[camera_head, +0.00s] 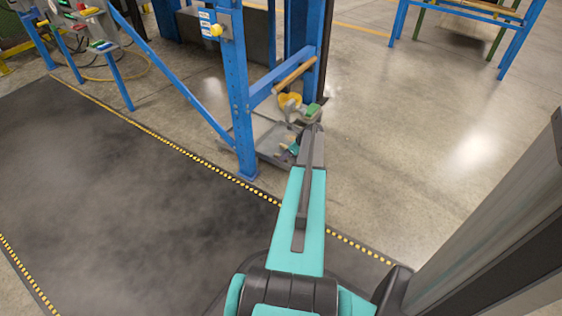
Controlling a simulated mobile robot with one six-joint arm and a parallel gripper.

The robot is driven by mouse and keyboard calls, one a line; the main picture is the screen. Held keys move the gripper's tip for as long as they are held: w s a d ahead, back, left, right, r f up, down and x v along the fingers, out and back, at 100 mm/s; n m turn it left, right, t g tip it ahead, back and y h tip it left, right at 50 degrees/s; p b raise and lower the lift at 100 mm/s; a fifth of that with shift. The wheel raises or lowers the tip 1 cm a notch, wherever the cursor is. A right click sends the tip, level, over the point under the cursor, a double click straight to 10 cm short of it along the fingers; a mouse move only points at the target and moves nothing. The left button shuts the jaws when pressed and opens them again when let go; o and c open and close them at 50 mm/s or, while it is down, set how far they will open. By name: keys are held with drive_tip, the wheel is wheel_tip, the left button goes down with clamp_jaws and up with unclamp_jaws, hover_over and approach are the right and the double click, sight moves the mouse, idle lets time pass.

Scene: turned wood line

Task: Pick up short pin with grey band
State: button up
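My teal and dark arm reaches away from me toward the foot of a blue steel frame (240,95). Small teal and dark parts of my gripper (287,153) show beside the arm's far end, over a grey tray (268,135) at the frame's foot. The arm link hides much of this spot, and I cannot make out the fingers. I cannot pick out a short pin with a grey band. A yellow piece (290,101) and a green piece (312,110) show at the tray's far side, small and partly hidden.
A wooden bar (295,73) slopes across the blue frame above the tray. A dark mat (110,190) with a yellow dashed edge covers the floor at left. A blue stand with coloured items (100,45) is at upper left. Bare concrete floor (430,140) lies open at right.

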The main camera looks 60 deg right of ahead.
drive_tip(key=shift+b+x, duration=0.4)
drive_tip(key=shift+x, duration=0.7)
clamp_jaws()
